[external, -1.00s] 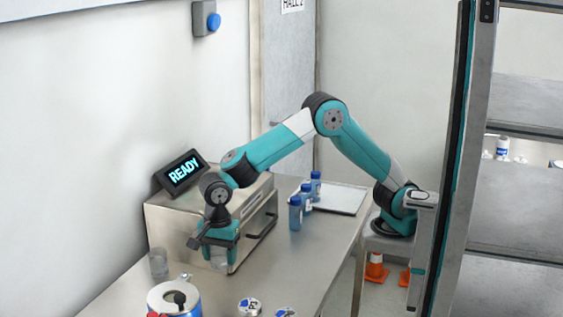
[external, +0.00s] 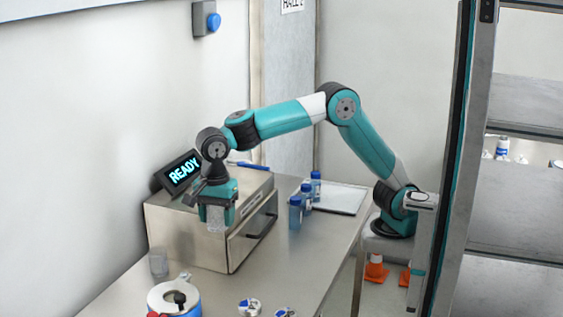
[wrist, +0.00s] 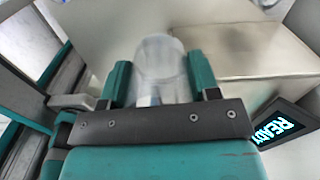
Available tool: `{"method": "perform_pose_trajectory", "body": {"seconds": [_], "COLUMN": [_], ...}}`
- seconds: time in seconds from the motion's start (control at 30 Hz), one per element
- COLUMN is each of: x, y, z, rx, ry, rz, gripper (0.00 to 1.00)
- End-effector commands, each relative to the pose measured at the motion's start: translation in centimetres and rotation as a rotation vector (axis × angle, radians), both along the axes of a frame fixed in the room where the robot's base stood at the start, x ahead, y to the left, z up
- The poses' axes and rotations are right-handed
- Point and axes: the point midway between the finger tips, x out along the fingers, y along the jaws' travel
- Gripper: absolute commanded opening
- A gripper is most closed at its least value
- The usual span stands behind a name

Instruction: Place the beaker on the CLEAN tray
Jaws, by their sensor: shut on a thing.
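My gripper (external: 217,206) is shut on a clear beaker (external: 216,222) and holds it upright in front of the steel oven-like box, above the table. In the wrist view the beaker (wrist: 160,58) sits between the two teal fingers of my gripper (wrist: 158,78). A second clear beaker (external: 158,263) stands on the table left of the box. A pale flat tray (external: 342,198) lies at the far end of the table. I can read no CLEAN label on it.
The steel box (external: 185,240) with a front handle stands under my wrist, with a READY display (external: 183,172) on it. Several blue-capped bottles (external: 296,211) stand beside the tray. A white-and-blue roll-like container (external: 174,299) and small round items (external: 249,307) are at the front.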

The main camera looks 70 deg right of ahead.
Motion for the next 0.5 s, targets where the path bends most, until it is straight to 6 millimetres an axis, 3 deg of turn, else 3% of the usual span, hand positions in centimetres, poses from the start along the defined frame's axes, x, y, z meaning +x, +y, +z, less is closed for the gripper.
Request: {"method": "perform_pose_trajectory", "body": {"seconds": [0.3, 0.5], "x": [0.2, 2.1], "y": [-0.3, -3.0], "z": [0.8, 0.9], "rx": [0.000, -0.001], "ry": [0.000, 0.001], "rz": [-0.007, -0.074], "gripper": [0.31, 0.31]}}
